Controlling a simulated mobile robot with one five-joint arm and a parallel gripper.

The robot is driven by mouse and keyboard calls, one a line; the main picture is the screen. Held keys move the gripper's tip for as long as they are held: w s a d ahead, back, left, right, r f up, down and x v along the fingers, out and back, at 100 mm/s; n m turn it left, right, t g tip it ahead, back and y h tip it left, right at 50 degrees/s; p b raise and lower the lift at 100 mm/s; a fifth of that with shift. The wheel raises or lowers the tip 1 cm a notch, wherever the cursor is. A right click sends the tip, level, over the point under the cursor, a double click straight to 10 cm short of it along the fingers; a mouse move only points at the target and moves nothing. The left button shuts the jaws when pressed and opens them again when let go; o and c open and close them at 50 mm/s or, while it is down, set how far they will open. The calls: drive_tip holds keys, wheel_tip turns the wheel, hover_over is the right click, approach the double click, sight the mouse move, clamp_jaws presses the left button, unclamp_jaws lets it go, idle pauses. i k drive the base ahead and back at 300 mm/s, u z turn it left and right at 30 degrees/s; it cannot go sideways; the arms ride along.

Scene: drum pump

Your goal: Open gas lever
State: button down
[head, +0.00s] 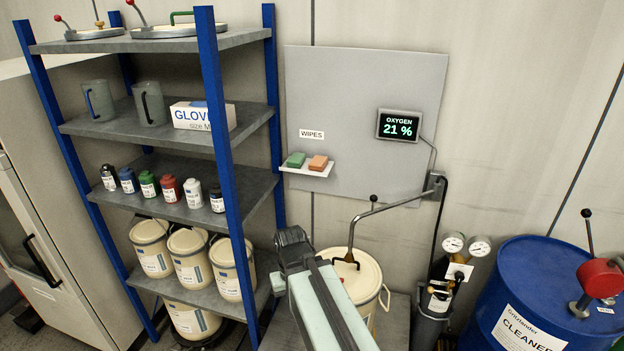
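A gas cylinder (437,300) with two round gauges (466,245) stands at the lower right, left of the blue drum. A dark hose runs from it up to a small wall fitting (437,183). A bent metal pipe with a black-knobbed lever (373,199) runs from this fitting to the cream bucket. I cannot tell which part is the gas lever; the cylinder's valve is small and unclear. My gripper (291,240) is at the lower middle, left of the bucket and well left of the cylinder. Its fingers are not clearly visible, and I see nothing held.
A cream bucket (358,278) stands behind my arm. A blue drum (530,285) with a red pump (599,278) is at right. A blue-posted shelf (222,150) with bottles and buckets fills the left. An oxygen display (398,126) reads 21 %.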

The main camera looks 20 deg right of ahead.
sight(430, 290)
drive_tip(key=z, duration=1.5)
drive_tip(key=k, duration=1.3)
drive_tip(key=u, duration=0.45)
drive_tip(key=i, duration=0.7)
drive_tip(key=u, duration=0.55)
drive_tip(key=i, duration=1)
drive_tip(key=z, duration=0.1)
